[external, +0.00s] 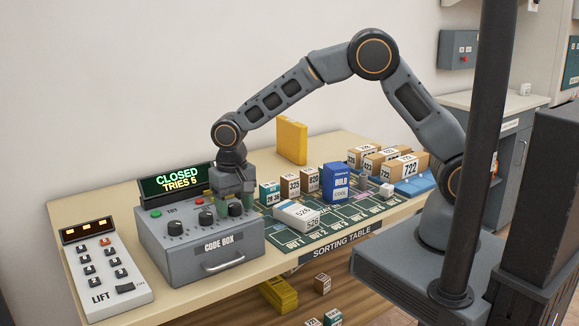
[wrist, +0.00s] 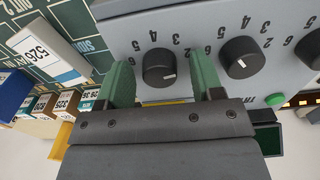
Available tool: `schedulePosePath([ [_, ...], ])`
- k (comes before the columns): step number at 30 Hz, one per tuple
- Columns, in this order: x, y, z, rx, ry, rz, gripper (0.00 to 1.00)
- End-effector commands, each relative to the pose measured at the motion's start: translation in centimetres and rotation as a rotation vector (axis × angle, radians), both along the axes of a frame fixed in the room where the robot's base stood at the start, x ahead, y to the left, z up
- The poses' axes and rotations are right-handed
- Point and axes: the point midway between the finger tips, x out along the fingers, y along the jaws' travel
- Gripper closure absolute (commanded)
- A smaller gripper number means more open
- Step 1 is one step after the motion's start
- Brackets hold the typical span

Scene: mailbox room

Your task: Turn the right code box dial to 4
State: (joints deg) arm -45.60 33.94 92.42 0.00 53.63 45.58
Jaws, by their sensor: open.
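The grey code box (external: 195,258) stands on the table with several dark dials on its sloped top. Its right dial (external: 236,208) shows at the far right of the row, just below my gripper (external: 233,190). In the wrist view, upside down, the right dial (wrist: 158,68) is between the two green fingers of my gripper (wrist: 163,78), with gaps at both sides. The jaws are open. A short white pointer mark shows on the dial; I cannot tell which number it points to. The middle dial (wrist: 241,58) is beside it.
A green display (external: 172,180) reading CLOSED, TRIES 5 stands behind the box. A green button (external: 156,213) is on the box's left. A lift keypad (external: 102,265) stands farther left. A white parcel (external: 298,214) and sorting mat (external: 340,222) lie close on the right.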

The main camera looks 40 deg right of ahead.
Motion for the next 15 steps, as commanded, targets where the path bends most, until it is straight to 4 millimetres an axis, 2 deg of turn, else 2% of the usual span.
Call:
schedulePosePath([
  [3,0.00,0.00,0.01,0.000,0.000,0.000,0.40],
  [15,0.00,0.00,0.05,0.000,0.000,0.000,0.79],
])
